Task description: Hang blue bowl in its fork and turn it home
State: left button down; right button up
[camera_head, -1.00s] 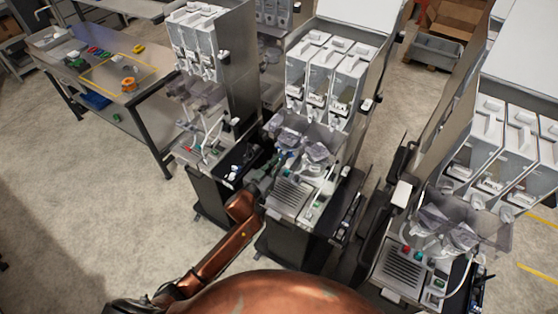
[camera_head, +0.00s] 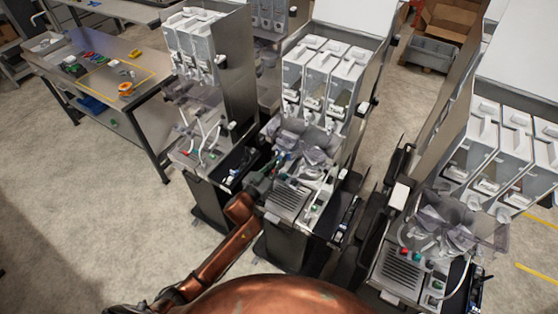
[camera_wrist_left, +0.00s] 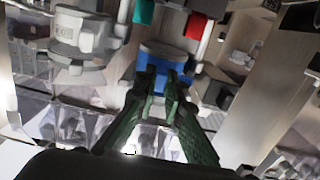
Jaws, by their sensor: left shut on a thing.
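The blue bowl (camera_wrist_left: 166,70) shows in the left wrist view just beyond my fingertips. My left gripper (camera_wrist_left: 165,72) has its dark green fingers shut on it. In the head view my left gripper (camera_head: 277,164) is at the front of the middle dispenser (camera_head: 318,80), among its bowls above the drip tray. The blue bowl is too small and covered to make out surely there. The fork cannot be told apart in either view, so I cannot tell whether the bowl sits in it. My right gripper is not in view.
A pale grey bowl part (camera_wrist_left: 82,40) is left of the blue bowl in the wrist view. A teal button (camera_wrist_left: 144,11) and a red one (camera_wrist_left: 196,25) show there. Dispensers stand left (camera_head: 200,60) and right (camera_head: 490,150). A steel table (camera_head: 140,100) is at the far left.

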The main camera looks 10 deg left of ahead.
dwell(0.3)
pick_arm(q)
jog(key=shift+w+a+r+m+g+h+p, duration=0.1)
jog(key=shift+a+m+g+h+p, duration=0.25)
jog(key=shift+m+h+p, duration=0.4)
jog(key=shift+w+a+g+h, duration=0.1)
jog(key=shift+g+h, duration=0.15)
jog(key=shift+h, duration=0.2)
jog(key=shift+w+a+m+g+h+p, duration=0.15)
jog(key=shift+a+m+g+h+p, duration=0.2)
jog(key=shift+m+h, duration=0.3)
jog(key=shift+w+a+f+m+g+h, duration=0.2)
jog(key=shift+m+g+h, duration=0.2)
jog(key=shift+h, duration=0.15)
jog(key=shift+s+d, duration=0.1)
